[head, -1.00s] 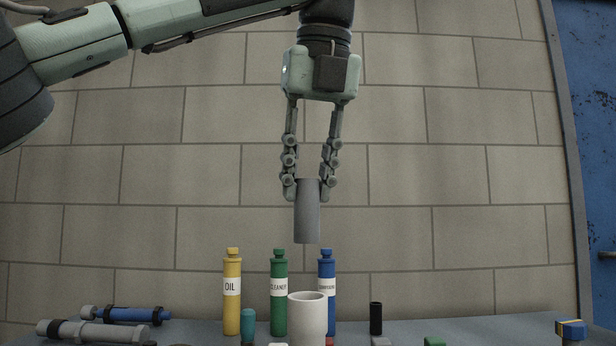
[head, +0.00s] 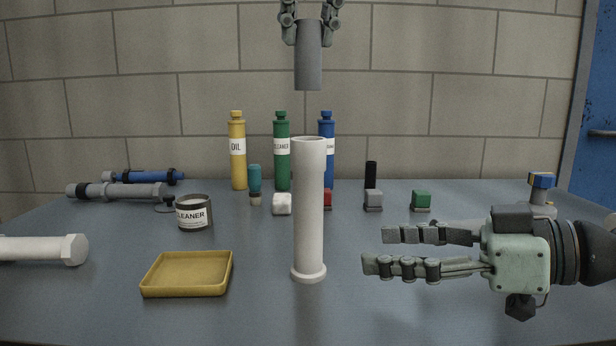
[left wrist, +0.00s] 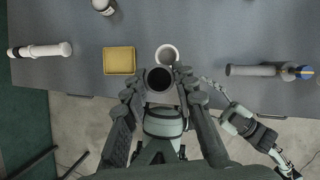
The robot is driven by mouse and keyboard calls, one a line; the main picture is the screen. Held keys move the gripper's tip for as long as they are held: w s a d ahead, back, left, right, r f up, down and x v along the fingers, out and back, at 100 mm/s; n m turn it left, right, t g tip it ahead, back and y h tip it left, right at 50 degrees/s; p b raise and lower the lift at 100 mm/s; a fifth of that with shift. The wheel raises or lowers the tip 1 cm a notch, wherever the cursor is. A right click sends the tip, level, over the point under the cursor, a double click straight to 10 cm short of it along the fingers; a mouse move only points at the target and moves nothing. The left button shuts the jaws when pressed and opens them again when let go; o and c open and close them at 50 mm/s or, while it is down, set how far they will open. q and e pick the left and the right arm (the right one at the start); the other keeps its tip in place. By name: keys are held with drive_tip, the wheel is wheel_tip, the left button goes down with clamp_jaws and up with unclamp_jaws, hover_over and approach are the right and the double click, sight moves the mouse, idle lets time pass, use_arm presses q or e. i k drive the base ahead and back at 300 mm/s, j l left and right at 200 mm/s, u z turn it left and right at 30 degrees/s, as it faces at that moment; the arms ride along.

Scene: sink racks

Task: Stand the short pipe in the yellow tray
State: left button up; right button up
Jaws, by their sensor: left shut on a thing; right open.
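My left gripper (head: 309,22) is shut on a short grey pipe (head: 308,60), held upright in the air. In the left wrist view the pipe's dark round opening (left wrist: 160,78) shows between the fingers. The yellow tray (head: 187,291) lies on the table at the front left and looks empty; it also shows in the left wrist view (left wrist: 119,60). In the head view the held pipe is above and right of the tray. My right gripper (head: 375,250) is open and empty, pointing left, low over the table at the right.
A tall white pipe (head: 309,215) stands upright between the tray and my right gripper. A white pipe (head: 38,249) lies at the left edge. A cleaner tin (head: 194,214) stands behind the tray. Bottles (head: 282,155) and small blocks (head: 373,201) line the back.

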sight(191, 276)
drive_tip(key=k, duration=0.9)
